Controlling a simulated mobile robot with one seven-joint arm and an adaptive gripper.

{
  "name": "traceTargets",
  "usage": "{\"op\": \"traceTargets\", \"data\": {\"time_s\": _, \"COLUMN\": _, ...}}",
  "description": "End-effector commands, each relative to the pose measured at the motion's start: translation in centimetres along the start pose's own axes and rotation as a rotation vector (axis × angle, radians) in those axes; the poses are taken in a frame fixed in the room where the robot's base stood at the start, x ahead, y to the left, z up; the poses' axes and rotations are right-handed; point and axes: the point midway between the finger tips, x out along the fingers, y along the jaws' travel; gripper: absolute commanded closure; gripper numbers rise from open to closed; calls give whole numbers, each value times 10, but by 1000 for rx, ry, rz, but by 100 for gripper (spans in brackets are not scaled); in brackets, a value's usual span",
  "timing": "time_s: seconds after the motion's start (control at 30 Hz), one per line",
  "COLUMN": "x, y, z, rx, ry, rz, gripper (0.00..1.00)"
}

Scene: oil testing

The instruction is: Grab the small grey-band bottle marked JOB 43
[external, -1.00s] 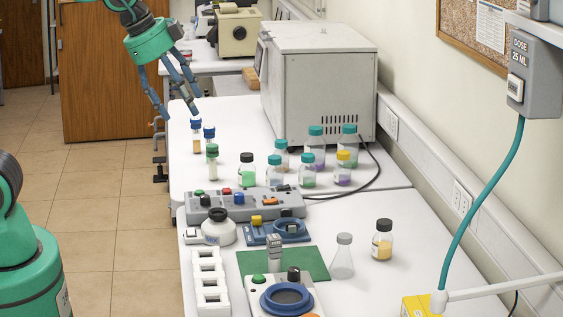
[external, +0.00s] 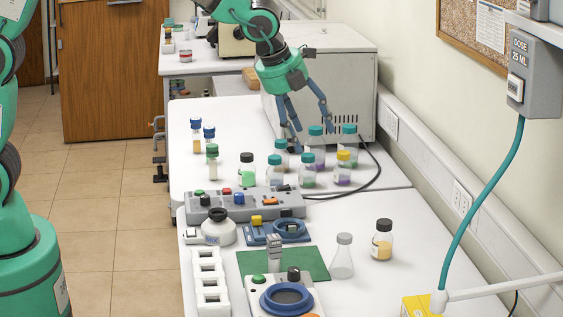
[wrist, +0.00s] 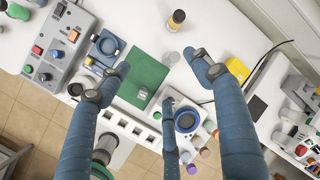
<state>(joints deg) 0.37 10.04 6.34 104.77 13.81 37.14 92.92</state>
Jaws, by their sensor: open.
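My gripper (external: 307,123) is open, its blue fingers spread and pointing down over the bottle group in front of the grey oven-like box. The wrist view shows the fingers (wrist: 165,80) apart with nothing between them. Several bottles stand below: teal-capped ones (external: 307,170) and a yellow-capped one (external: 343,168). A black-capped bottle with green liquid (external: 247,170) stands to the left. Farther left are narrow blue-capped vials (external: 196,138) and a green-capped vial (external: 212,163). No JOB 43 mark or grey band is legible, so I cannot tell which bottle is the one named.
The grey box (external: 318,80) stands right behind the bottles. A black cable curves to their right.

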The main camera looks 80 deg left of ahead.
Motion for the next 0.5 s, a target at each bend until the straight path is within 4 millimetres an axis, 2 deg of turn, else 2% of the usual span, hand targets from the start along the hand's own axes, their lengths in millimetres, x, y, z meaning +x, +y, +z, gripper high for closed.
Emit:
{"op": "traceTargets", "data": {"time_s": 0.03, "x": 15, "y": -8, "z": 0, "rx": 50, "ry": 0, "rz": 8, "gripper": 35}}
{"op": "traceTargets", "data": {"time_s": 0.2, "x": 61, "y": -32, "z": 1, "rx": 244, "ry": -5, "rz": 19, "gripper": 35}}
{"op": "traceTargets", "data": {"time_s": 0.5, "x": 149, "y": -63, "z": -2, "rx": 585, "ry": -4, "rz": 39, "gripper": 35}}
